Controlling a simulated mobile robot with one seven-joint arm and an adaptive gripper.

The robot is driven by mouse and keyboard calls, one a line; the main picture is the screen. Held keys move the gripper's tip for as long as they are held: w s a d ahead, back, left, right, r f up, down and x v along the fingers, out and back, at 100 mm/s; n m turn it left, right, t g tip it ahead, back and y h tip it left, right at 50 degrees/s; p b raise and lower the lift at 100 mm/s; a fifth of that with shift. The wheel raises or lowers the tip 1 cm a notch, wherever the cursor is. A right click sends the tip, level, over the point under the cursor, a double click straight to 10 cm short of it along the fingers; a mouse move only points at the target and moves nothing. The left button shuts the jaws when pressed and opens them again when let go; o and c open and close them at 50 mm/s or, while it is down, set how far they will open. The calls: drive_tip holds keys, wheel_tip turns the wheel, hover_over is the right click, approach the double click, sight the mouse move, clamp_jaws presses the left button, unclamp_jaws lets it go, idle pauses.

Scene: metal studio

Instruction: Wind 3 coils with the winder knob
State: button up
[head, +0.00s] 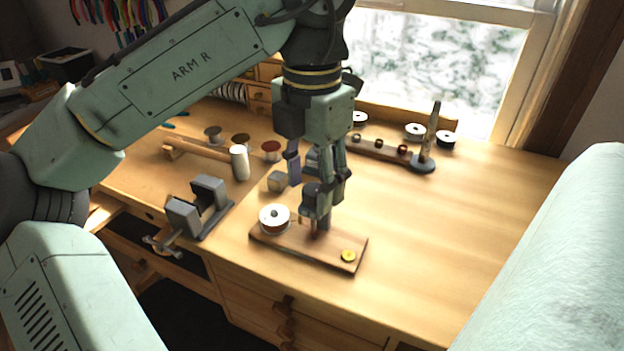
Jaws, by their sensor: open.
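The winder is a wooden board (262,238) at the table's front edge. A white-rimmed spool (274,218) stands at its left end and a yellow disc (348,256) lies at its right end. A dark grey upright part (316,202) rises from the board's middle, with a small dark red piece (316,235) at its foot. My gripper (316,187) points down over the board, open, with its fingers apart around the top of the grey part. I cannot tell whether they touch it. The knob is not clearly seen; the gripper may hide it.
A wooden strip (370,151) with small coil-like rings and a dark spindle stand (430,145) are behind. A grey vise (199,208) and a mallet (240,162) are left. Several spools (271,150) stand around. The table's right side (475,220) is clear.

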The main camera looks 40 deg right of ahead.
sight(312, 190)
wheel_tip(312, 190, up, 7)
drive_tip(key=shift+r, duration=0.1)
idle(0.5)
drive_tip(key=n, duration=0.6)
drive_tip(key=shift+d+r, duration=0.1)
drive_tip(key=shift+r, duration=0.2)
drive_tip(key=n, duration=0.3)
drive_tip(key=shift+r, duration=0.15)
drive_tip(key=f+n, duration=0.2)
drive_tip(key=n, duration=0.4)
drive_tip(key=f+n+b, duration=0.1)
drive_tip(key=f+n, duration=0.2)
drive_tip(key=n, duration=0.4)
drive_tip(key=f+n+b, duration=0.1)
drive_tip(key=f+n, duration=0.2)
drive_tip(key=n, duration=0.3)
drive_tip(key=shift+s+d+f+n, duration=0.15)
drive_tip(key=shift+d+f+n, duration=0.15)
drive_tip(key=shift+n, duration=0.1)
